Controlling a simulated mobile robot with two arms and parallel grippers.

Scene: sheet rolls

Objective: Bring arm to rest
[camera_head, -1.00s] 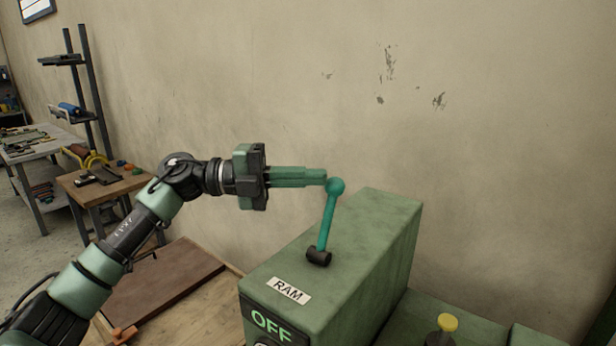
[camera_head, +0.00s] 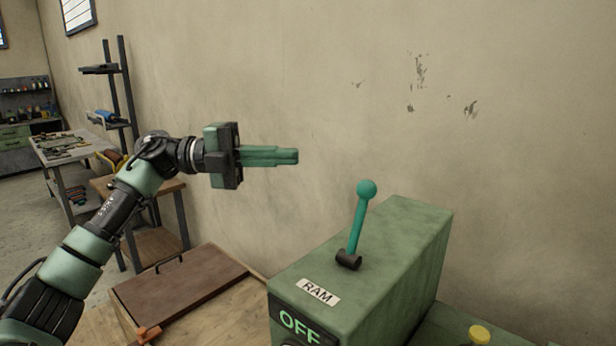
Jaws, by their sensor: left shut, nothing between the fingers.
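My left gripper (camera_head: 297,156) is shut and empty, its green fingers pointing right in front of the bare wall. It is up and to the left of the teal lever (camera_head: 358,222), apart from the lever's ball knob (camera_head: 367,189). The lever stands up from a dark pivot on the green box (camera_head: 410,240), leaning slightly right. My right gripper is not in view.
A brown board (camera_head: 180,285) with a handle lies on the wooden bench below my left arm. A yellow knob (camera_head: 479,334) is at the bottom right. Tables and a rack (camera_head: 118,90) stand at the back left. The space around the gripper is clear.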

